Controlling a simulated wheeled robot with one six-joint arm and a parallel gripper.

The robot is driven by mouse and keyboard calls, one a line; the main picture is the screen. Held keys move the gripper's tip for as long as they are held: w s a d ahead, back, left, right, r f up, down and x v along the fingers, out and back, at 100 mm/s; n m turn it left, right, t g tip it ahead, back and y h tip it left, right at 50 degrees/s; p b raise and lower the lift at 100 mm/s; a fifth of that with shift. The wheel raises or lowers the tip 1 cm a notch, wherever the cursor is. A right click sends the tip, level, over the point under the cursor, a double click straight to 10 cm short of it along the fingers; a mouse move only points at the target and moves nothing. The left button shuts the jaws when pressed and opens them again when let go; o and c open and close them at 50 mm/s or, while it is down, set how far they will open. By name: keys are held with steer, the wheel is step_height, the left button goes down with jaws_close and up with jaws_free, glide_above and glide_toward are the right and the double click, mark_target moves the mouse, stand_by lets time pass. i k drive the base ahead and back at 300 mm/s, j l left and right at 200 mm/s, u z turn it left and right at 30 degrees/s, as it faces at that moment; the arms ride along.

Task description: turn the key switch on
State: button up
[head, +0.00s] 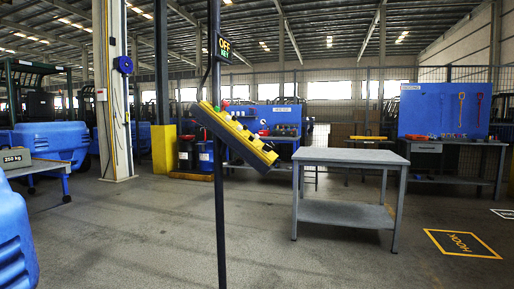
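A tilted yellow and dark control box (236,133) is fixed to a slim dark post (220,225) left of the picture's middle. Small coloured parts sit along its upper edge, among them a red one (225,104). Which of them is the key switch, and how it is turned, is too small to tell. A small dark sign (224,48) above the box shows lit letters that read OFF on top, with a smaller line below. My gripper is not in view, and nothing shows between the camera and the box.
A grey two-level table (350,157) stands right of the post. Behind are workbenches with blue boards (443,112) and a mesh fence. A blue machine (12,240) and a bench marked 250 kg (18,158) are at left. Open floor (150,235) lies in front, with a yellow HOOK marking (461,243) at right.

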mark_target(267, 149)
steer(key=i+l, duration=0.5)
steer(key=i, duration=0.15)
steer(key=i+l+u, duration=0.1)
steer(key=i+l, duration=0.35)
steer(key=i, duration=0.2)
